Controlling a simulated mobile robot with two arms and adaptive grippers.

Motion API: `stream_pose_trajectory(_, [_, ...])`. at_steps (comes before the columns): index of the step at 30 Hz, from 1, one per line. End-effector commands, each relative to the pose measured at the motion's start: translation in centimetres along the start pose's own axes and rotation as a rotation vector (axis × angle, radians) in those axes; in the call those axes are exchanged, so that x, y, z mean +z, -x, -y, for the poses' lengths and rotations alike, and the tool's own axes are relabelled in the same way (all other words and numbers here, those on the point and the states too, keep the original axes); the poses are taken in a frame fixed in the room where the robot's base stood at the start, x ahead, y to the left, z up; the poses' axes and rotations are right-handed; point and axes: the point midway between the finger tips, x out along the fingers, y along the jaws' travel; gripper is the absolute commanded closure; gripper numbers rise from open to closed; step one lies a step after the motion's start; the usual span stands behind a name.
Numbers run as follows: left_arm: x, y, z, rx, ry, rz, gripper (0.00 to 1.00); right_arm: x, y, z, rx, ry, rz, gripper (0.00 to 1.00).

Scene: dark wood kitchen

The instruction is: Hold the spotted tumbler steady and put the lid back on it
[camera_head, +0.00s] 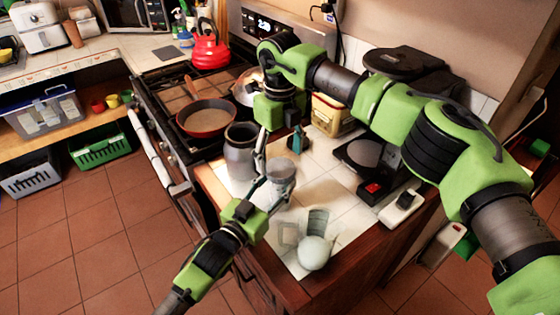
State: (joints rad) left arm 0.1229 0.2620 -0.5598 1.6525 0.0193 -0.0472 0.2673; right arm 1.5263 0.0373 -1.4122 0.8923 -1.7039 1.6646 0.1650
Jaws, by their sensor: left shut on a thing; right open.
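A pale grey cylindrical tumbler (281,180) stands on the light tiled counter; its spots are too small to make out. My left gripper (264,188), coming in from the lower left, is shut on the tumbler's left side. My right gripper (279,146) reaches down from above, its fingers apart, one left of the tumbler's top and one behind it to the right. It looks empty. The tumbler's top has a pale round rim or cover; I cannot tell whether this is the lid. I cannot pick out the lid anywhere else.
A grey metal jar (241,155) stands close left of the tumbler. A pale round vessel (314,254) is near the counter's front. A black coffee machine (358,154) stands to the right. The stove with a red pan (205,118) is left. Tiles right of the tumbler are clear.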

Motion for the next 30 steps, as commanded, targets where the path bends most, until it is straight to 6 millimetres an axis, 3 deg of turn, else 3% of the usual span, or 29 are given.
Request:
stream_pose_trajectory(4, [-0.1, 0.0, 0.0, 0.000, 0.001, -0.002, 1.00, 0.0, 1.6, 0.0, -0.001, 0.000, 0.000, 0.30])
stream_pose_trajectory(14, [-0.1, 0.0, 0.0, 0.000, 0.001, -0.002, 1.00, 0.0, 1.9, 0.0, 0.000, 0.016, 0.000, 0.32])
stream_pose_trajectory(24, [-0.1, 0.0, 0.0, 0.000, 0.001, -0.002, 1.00, 0.0, 5.0, 0.0, -0.001, 0.308, 0.001, 0.32])
stream_pose_trajectory(30, [-0.1, 0.0, 0.0, 0.000, 0.001, -0.002, 1.00, 0.0, 5.2, 0.0, -0.001, 0.344, 0.000, 0.32])
